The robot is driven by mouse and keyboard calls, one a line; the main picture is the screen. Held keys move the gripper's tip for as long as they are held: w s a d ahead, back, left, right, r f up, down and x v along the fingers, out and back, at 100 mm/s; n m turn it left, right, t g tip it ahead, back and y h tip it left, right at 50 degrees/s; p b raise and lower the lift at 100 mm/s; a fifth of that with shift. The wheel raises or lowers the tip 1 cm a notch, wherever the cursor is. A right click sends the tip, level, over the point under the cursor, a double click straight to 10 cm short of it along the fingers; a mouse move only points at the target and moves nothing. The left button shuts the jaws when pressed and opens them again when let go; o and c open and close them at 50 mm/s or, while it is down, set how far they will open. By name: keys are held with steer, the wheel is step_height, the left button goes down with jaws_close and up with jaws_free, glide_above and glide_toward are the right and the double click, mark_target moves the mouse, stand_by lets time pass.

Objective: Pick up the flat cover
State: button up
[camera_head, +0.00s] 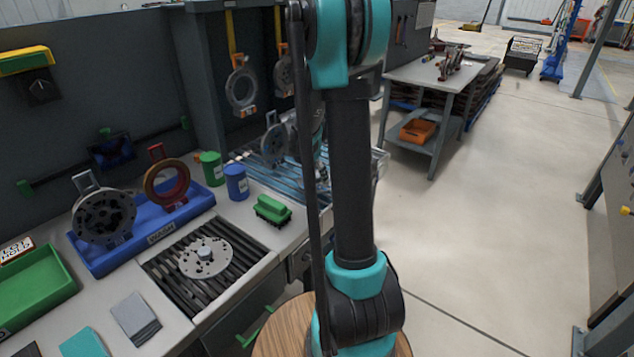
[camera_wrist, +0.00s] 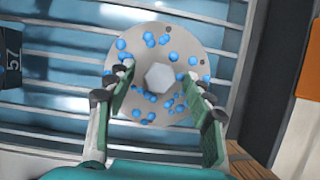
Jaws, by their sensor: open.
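In the wrist view a flat, round grey cover (camera_wrist: 178,42) with a hexagonal centre knob and several blue spots lies over pale blue slats. My gripper (camera_wrist: 163,82) is open above it, one finger on each side of the knob. Whether the fingers touch the knob I cannot tell. In the head view my arm hides most of the gripper and the area around it. A similar round plate (camera_head: 190,264) with a centre knob and holes lies on the dark grate at the lower left of that view.
The slatted blue tray (camera_head: 262,168) is at the back of the bench. A blue tray (camera_head: 102,262) with upright round parts, blue and green cups (camera_head: 236,184) and a green brush (camera_head: 272,208) stand nearby.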

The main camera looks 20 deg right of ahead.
steer(key=shift+c, duration=0.4)
jaws_close()
steer(key=shift+r, duration=0.1)
